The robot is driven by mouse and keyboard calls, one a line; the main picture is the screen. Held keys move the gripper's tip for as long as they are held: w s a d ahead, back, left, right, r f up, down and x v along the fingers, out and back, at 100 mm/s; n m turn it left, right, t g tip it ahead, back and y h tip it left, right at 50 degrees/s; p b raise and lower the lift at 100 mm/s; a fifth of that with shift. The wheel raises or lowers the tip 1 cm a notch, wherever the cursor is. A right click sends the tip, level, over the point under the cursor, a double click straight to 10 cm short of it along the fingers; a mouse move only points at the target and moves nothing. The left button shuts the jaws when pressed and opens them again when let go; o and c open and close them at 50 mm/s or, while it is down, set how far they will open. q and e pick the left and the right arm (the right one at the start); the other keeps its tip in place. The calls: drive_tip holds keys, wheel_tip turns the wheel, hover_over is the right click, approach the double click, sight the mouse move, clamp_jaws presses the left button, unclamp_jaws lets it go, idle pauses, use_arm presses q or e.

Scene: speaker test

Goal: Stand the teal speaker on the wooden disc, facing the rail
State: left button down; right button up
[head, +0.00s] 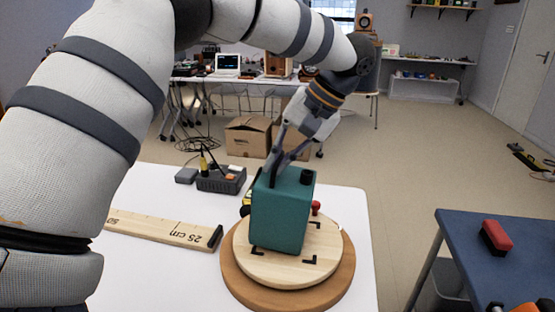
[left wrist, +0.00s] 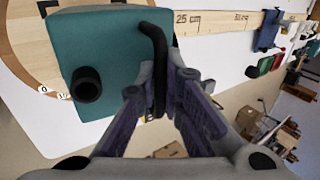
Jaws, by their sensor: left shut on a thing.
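The teal speaker (head: 282,218) is a box with a black knob and a black handle on top; it also shows in the left wrist view (left wrist: 105,50). My left gripper (head: 274,176) is shut on its handle from above. The speaker is upright over the left part of the pale wooden disc (head: 325,245); I cannot tell whether it touches. Black corner marks show beside it. The disc sits on a darker round base (head: 235,285). The wooden rail (head: 165,231), marked 25 cm, lies to the left. The visible sides are plain; the speaker's front is hidden. My right gripper is out of view.
A dark grey box (head: 222,180) with a yellow plug and cables lies behind the rail on the white table (head: 150,270). A small red object (head: 316,207) is behind the speaker. A blue table (head: 525,255) with a red block (head: 496,237) stands apart at right.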

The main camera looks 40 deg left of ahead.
use_arm(q)
drive_tip(key=shift+w+d+f, duration=0.2)
drive_tip(key=shift+d+f, duration=0.05)
drive_tip(key=shift+d, duration=0.3)
drive_tip(key=shift+w+d+f, duration=0.2)
drive_tip(key=shift+d+f, duration=0.05)
drive_tip(key=shift+d, duration=0.25)
idle(0.4)
drive_tip(key=c, duration=1.7)
unclamp_jaws()
drive_tip(key=shift+o, duration=0.2)
drive_tip(key=shift+w+r, duration=0.1)
drive_tip(key=shift+r, duration=0.1)
drive_tip(key=shift+r, duration=0.15)
drive_tip(key=v, duration=1.1)
drive_tip(key=shift+r, duration=0.25)
